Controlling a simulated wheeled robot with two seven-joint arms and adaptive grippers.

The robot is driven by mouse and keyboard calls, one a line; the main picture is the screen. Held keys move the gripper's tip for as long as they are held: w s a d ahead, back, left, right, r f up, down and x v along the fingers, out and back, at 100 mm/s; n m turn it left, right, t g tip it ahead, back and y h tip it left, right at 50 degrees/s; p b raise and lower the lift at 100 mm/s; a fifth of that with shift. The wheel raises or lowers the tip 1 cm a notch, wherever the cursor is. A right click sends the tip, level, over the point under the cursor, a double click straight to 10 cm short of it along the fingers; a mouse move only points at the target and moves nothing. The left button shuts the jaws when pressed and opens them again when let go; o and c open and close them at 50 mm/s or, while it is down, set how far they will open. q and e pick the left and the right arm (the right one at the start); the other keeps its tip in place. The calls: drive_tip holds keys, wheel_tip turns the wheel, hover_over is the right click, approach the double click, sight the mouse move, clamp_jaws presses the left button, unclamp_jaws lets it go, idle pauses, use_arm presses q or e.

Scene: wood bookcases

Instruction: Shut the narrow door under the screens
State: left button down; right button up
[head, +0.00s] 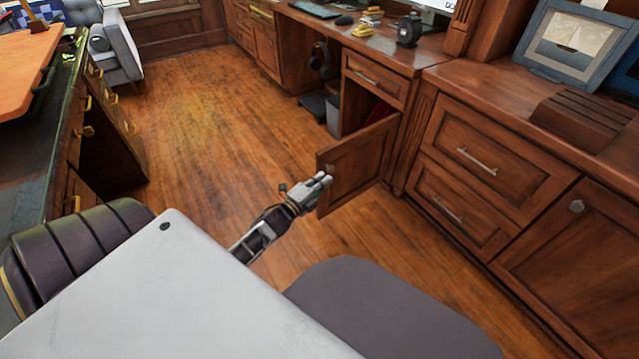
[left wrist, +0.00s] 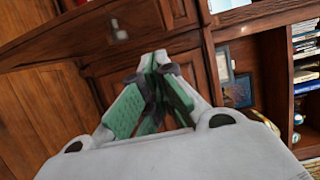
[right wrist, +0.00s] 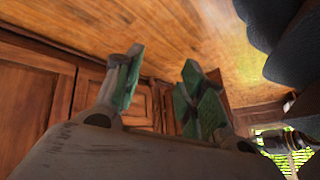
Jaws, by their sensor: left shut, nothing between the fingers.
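The narrow wooden door (head: 362,163) stands swung open into the aisle below the desk drawer (head: 372,80), with a small knob (head: 328,167) near its free edge. My left gripper (head: 322,182) is at that free edge in the head view, just below the knob; I cannot tell whether it touches. In the left wrist view my left gripper (left wrist: 158,62) has its green-padded fingers together at the tips with nothing between them. In the right wrist view my right gripper (right wrist: 160,75) has its fingers apart and empty, with floor and cabinet fronts beyond. It is outside the head view.
A closed drawer cabinet (head: 490,165) stands right of the open door. A grey bin (head: 334,116) sits under the desk. A dark counter with brass handles (head: 86,131) and a grey armchair (head: 112,42) are at the left. The wood floor (head: 190,120) between is clear.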

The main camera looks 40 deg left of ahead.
sight(328, 161)
use_arm(q)
drive_tip(key=w+a+b, duration=0.1)
drive_tip(key=w, duration=0.2)
drive_tip(key=w+a+b, duration=0.1)
drive_tip(key=w+b, duration=0.1)
drive_tip(key=w, duration=0.1)
drive_tip(key=w+a+b, duration=0.1)
drive_tip(key=w, duration=0.2)
drive_tip(key=shift+a, duration=0.2)
use_arm(e)
drive_tip(key=shift+t+y, duration=0.3)
drive_tip(key=shift+y, duration=0.1)
drive_tip(key=f, duration=0.3)
drive_tip(key=a+f, duration=0.1)
drive_tip(key=f, duration=0.1)
drive_tip(key=shift+w+f, duration=0.1)
drive_tip(key=shift+f, duration=0.05)
drive_tip(key=shift+s+f, duration=0.1)
drive_tip(key=shift+s, duration=0.15)
use_arm(q)
drive_tip(key=shift+a, duration=0.1)
